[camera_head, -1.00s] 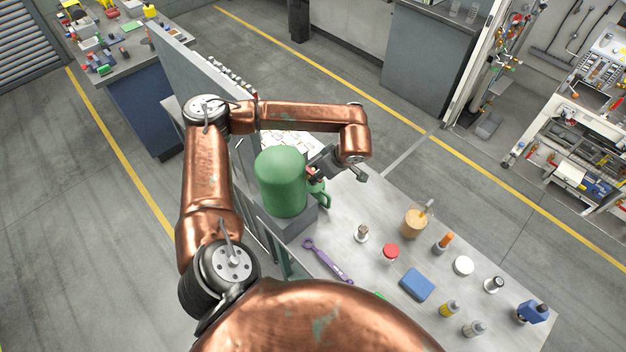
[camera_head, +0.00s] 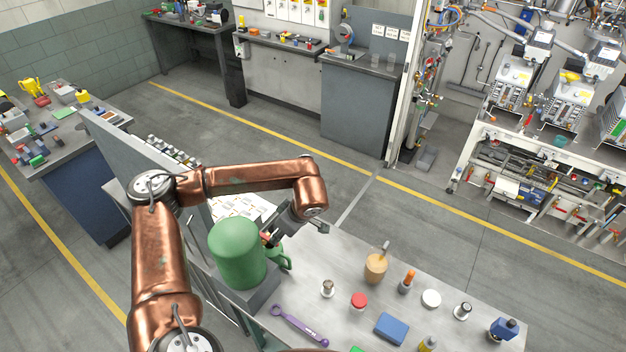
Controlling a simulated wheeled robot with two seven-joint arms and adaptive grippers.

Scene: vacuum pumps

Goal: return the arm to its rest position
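My copper-coloured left arm (camera_head: 158,262) comes in from the left, bends at its elbow and reaches over to the worktable. Its dark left gripper (camera_head: 271,238) is beside the green pump (camera_head: 236,253), on the pump's right side near small red parts and a green handle. The fingers are small and partly hidden, so I cannot tell whether they are open, shut or touching the pump. The pump stands upright on a grey block (camera_head: 250,299) at the table's left end. My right gripper is not in view.
The worktable (camera_head: 330,258) holds a purple wrench (camera_head: 298,325), red-lidded jar (camera_head: 359,301), tan cup (camera_head: 375,268), blue block (camera_head: 390,328) and several small containers. A grey partition (camera_head: 125,147) stands behind the arm. Floor beyond the table is clear.

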